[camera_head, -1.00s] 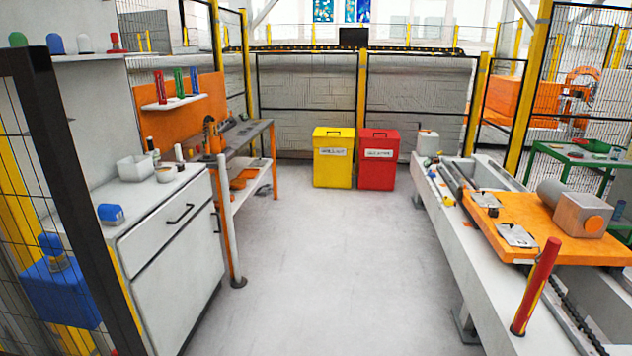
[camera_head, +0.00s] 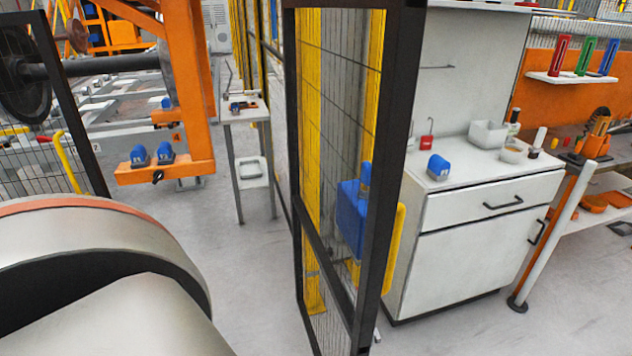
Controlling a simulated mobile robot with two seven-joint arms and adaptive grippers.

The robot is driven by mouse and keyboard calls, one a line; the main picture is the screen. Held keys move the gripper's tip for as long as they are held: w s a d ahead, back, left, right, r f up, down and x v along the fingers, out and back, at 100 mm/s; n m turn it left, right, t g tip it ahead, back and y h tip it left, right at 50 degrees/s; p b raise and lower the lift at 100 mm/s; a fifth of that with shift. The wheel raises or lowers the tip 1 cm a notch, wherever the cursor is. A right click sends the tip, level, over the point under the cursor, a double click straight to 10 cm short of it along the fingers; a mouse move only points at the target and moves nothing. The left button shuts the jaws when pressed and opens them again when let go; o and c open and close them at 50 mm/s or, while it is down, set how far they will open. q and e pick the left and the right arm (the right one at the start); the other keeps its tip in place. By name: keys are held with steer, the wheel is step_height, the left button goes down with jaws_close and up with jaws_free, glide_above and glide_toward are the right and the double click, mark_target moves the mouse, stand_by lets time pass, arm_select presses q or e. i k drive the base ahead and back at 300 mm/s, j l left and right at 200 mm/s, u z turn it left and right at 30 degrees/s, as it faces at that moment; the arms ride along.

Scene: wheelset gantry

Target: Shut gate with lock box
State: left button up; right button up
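The gate (camera_head: 381,150) is a black-framed mesh panel that stands upright near the middle of the view, seen at a steep angle. The blue lock box (camera_head: 351,222) shows through and beside its mesh, at about mid-height, with a smaller blue part on top. I cannot tell whether the box is on the gate or on the yellow post (camera_head: 312,150) behind it. My arm link fills the lower left. Neither gripper is in view.
A white cabinet (camera_head: 470,250) with a blue padlock-like item (camera_head: 438,167) on top stands right of the gate. A small grey table (camera_head: 243,112) stands left of it. An orange gantry column (camera_head: 187,90) rises farther left. Floor between them is clear.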

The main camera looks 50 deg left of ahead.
mark_target(370, 223)
steer(key=i+l+u, duration=0.15)
steer(key=u, duration=0.25)
steer(key=i+l+u, duration=0.2)
steer(key=u, duration=0.2)
steer(key=i+l+u, duration=0.1)
steer(key=l+u, duration=0.35)
steer(key=i+l+u, duration=0.1)
steer(key=u, duration=0.3)
steer(key=l+u, duration=0.9)
steer(key=l, duration=0.3)
steer(key=k, duration=0.05)
